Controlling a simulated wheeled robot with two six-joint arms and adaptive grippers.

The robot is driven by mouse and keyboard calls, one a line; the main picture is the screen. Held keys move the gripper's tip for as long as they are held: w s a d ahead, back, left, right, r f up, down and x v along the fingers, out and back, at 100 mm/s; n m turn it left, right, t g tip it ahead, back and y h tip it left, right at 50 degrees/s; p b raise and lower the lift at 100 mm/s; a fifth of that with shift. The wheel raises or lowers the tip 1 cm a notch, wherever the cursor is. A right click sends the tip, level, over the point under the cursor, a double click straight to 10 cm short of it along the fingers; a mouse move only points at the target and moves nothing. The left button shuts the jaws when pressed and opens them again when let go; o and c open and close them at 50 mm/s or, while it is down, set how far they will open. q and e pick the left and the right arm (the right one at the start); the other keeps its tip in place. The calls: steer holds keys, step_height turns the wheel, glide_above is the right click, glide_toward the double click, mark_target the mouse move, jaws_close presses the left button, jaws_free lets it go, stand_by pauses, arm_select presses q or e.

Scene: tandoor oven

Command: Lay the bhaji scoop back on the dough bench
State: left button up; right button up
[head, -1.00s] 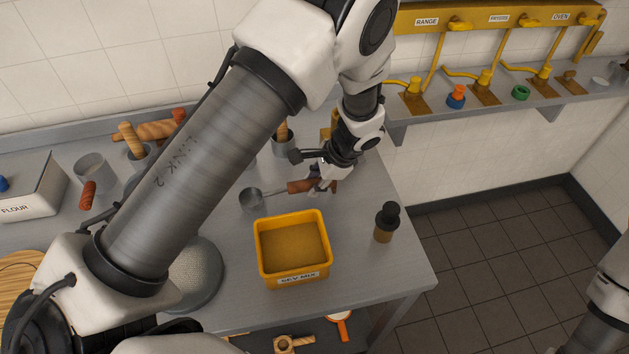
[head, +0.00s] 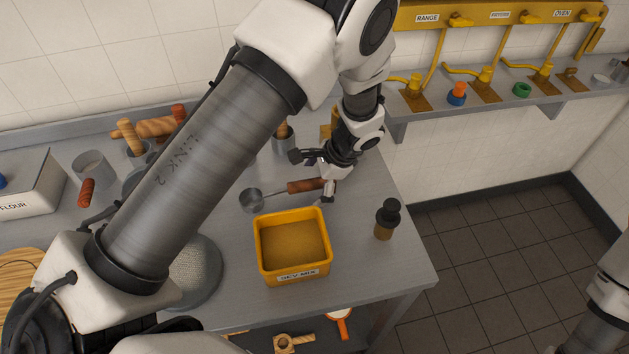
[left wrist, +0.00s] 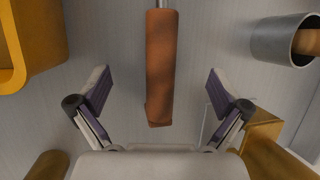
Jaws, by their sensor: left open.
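The bhaji scoop lies on the grey metal dough bench (head: 370,262); its round metal bowl (head: 252,200) points left and its brown wooden handle (head: 305,186) points right. My left gripper (head: 312,178) is open and stands at the handle, over the bench. In the left wrist view the handle (left wrist: 160,70) lies between the two spread fingers of the left gripper (left wrist: 160,95), with a clear gap on each side. My right gripper is out of view.
A yellow dry-mix tub (head: 293,281) stands in front of the scoop. A dark-capped bottle (head: 386,220) stands near the bench's right edge. A metal cup (head: 283,145) stands behind, also in the left wrist view (left wrist: 278,42). A flour box (head: 35,190) is far left.

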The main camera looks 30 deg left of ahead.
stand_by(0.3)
arm_select(q)
steer(key=s+p+v, duration=0.1)
steer(key=p+v, duration=0.7)
steer(key=v, duration=0.1)
steer(key=shift+w+p, duration=0.35)
steer(key=shift+w, duration=0.1)
stand_by(0.3)
stand_by(0.5)
